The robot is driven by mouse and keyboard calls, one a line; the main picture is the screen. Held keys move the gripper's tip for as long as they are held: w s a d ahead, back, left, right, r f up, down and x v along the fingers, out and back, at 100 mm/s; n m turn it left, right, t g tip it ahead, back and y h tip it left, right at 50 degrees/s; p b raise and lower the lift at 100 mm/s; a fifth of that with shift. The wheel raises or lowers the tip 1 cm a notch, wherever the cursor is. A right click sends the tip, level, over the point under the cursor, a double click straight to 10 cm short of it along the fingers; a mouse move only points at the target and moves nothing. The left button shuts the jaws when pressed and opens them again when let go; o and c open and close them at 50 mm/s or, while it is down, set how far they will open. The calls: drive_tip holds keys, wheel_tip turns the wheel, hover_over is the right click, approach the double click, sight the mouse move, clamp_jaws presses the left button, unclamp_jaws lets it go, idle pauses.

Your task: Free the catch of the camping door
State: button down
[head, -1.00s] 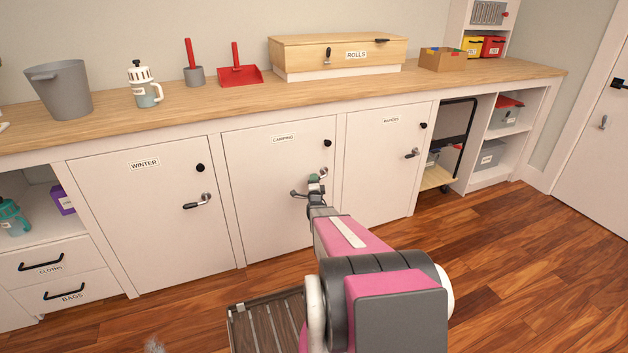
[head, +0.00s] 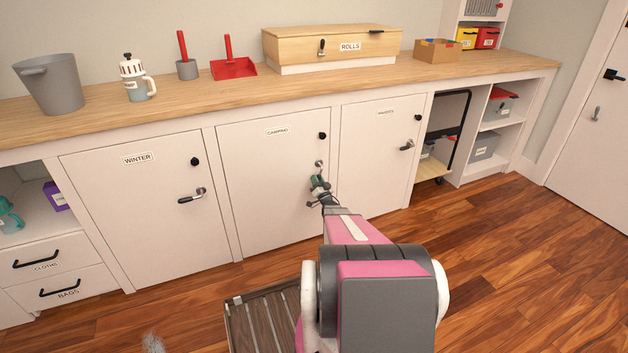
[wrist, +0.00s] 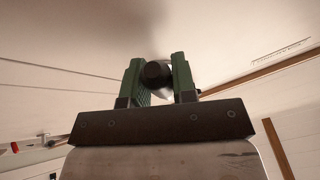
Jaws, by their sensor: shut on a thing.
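The camping door (head: 268,205) is a pale cabinet door with a CAMPING label, between the winter and right-hand doors. It looks closed in its frame. Its lever handle (head: 320,165) is at the right edge, under a round black knob (head: 322,135). My gripper (head: 318,184) is at the handle, and the lever appears to slope downward from its pivot. In the wrist view, my gripper (wrist: 158,80) has its green fingers on either side of a dark round bar end (wrist: 157,73), the lever. My gripper hides much of the lever.
The winter door (head: 135,215) and the right-hand door (head: 375,160) are closed, with levers level or nearly so. A slatted wooden thing (head: 262,322) lies on the floor left of my arm. The floor (head: 520,260) at right is clear.

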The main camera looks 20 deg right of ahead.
sight(317, 172)
drive_tip(key=shift+d+f+n+g+y, duration=0.15)
drive_tip(key=shift+d+n+y, duration=0.45)
drive_tip(key=shift+n, duration=0.65)
drive_tip(key=shift+d+f+n+g+y, duration=0.1)
drive_tip(key=shift+d+n+g+y, duration=0.2)
drive_tip(key=shift+n+y, duration=0.65)
drive_tip(key=shift+d+f+n+g+y, duration=0.15)
drive_tip(key=shift+d+n+y, duration=0.3)
drive_tip(key=shift+n, duration=1.05)
drive_tip(key=shift+d+r, duration=0.1)
drive_tip(key=shift+d, duration=0.05)
drive_tip(key=c, duration=0.9)
unclamp_jaws()
drive_tip(key=v, duration=1)
drive_tip(key=shift+s, duration=0.3)
